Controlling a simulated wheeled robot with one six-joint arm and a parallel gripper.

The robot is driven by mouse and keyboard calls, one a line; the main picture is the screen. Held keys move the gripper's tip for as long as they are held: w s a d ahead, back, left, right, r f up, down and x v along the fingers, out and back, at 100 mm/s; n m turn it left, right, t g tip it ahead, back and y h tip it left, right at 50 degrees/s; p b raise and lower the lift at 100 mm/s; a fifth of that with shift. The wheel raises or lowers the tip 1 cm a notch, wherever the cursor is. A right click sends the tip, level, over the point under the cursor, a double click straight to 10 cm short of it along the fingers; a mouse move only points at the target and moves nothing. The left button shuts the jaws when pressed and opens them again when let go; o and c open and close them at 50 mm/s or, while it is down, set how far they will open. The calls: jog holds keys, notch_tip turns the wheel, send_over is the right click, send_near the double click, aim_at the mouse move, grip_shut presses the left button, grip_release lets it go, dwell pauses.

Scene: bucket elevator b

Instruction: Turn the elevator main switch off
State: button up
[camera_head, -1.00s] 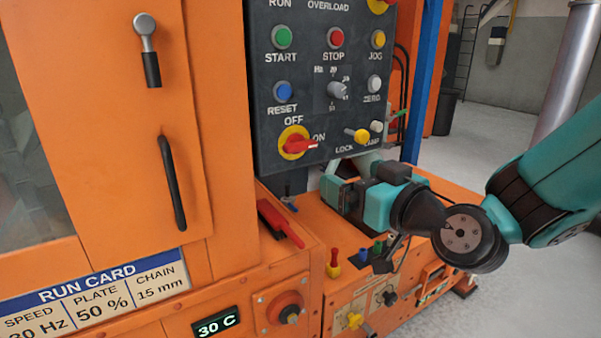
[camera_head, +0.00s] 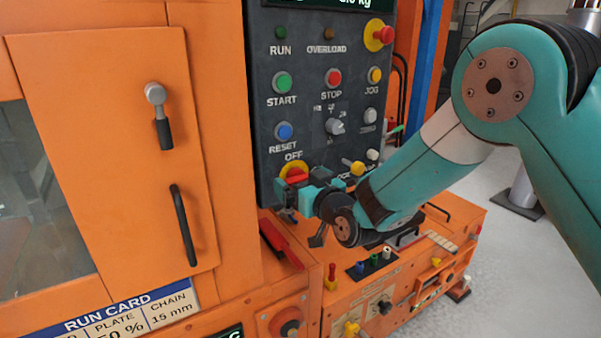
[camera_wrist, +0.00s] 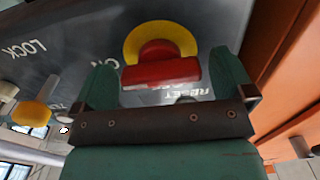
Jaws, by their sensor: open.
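The main switch, a red handle on a yellow disc, is low on the dark control panel in the head view (camera_head: 294,172) and fills the upper middle of the wrist view (camera_wrist: 160,72). My gripper (camera_head: 298,190) is at the switch and partly hides it in the head view. In the wrist view my gripper (camera_wrist: 164,76) is open, with one finger on each side of the red handle. The handle bar lies across the gap, along the line toward the ON label. I cannot tell whether the fingers touch it. The OFF label (camera_head: 294,156) is above the switch.
A yellow lock knob (camera_head: 355,168) is close to the right. A blue reset button (camera_head: 284,131) is above, and a red emergency stop (camera_head: 379,34) is at upper right. An orange ledge with small knobs lies under my arm.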

jog(key=shift+w+a, duration=0.2)
jog(key=shift+w, duration=0.1)
jog(key=c, duration=0.8)
jog(key=shift+c, duration=0.2)
